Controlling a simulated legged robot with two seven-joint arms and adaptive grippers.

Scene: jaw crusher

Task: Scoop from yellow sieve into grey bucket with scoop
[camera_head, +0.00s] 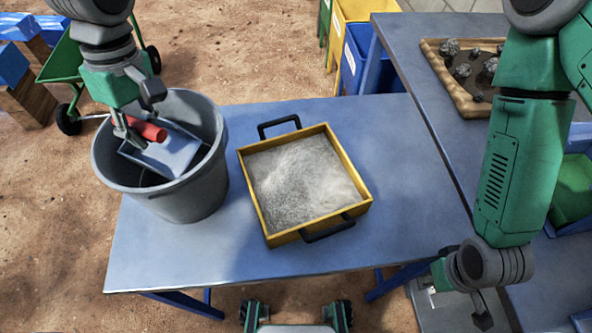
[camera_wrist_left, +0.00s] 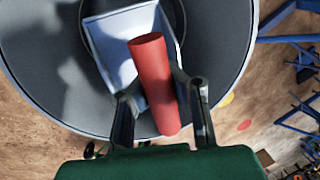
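The grey bucket (camera_head: 190,200) stands on the left end of the blue table. The scoop (camera_head: 165,152) has a blue-grey pan and a red handle, and is over the bucket's mouth, partly inside the rim. My left gripper (camera_head: 135,132) is shut on the scoop's red handle, which also shows between the fingers in the left wrist view (camera_wrist_left: 154,85). The pan looks empty in the wrist view. The yellow sieve (camera_head: 250,195) sits mid-table, filled with grey granular material (camera_head: 300,178). My right gripper (camera_head: 482,310) hangs at the lower right, away from these; its fingers are unclear.
The sieve has black handles at its back (camera_head: 279,125) and front. A second table (camera_head: 425,85) at the right bears a wooden tray (camera_head: 465,100) of rocks. Yellow and blue bins (camera_head: 350,65) stand behind. The blue table (camera_head: 250,262) is clear in front of the sieve.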

